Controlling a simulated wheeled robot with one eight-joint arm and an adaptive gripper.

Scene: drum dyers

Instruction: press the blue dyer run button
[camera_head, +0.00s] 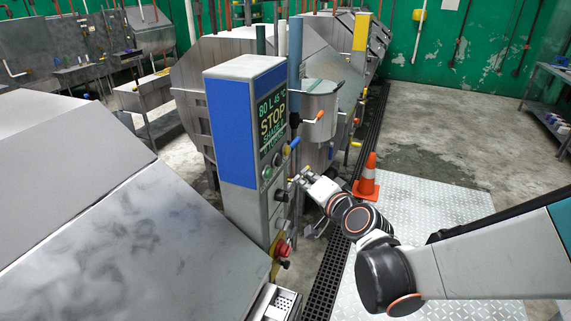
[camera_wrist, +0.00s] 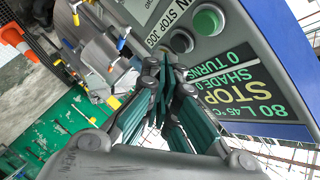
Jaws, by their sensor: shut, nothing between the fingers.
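The blue dyer's control cabinet (camera_head: 236,140) is grey with a blue side panel, and its display (camera_head: 272,124) reads STOP. The green button (camera_head: 267,172), apparently the run button, sits below the display; in the wrist view the green button (camera_wrist: 208,20) has a pale collar. A label (camera_wrist: 172,18) there shows STOP and JOG. My gripper (camera_head: 294,180) is shut and empty in front of the button face. Its fingertips (camera_wrist: 165,68) appear close to the dark button; contact cannot be told.
A red emergency button (camera_head: 282,248) on yellow is low on the cabinet. Handles with orange and blue grips (camera_head: 295,143) stick out near the panel. An orange cone (camera_head: 368,176) stands behind my arm. Chequered plate floor (camera_head: 440,205) is open at right.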

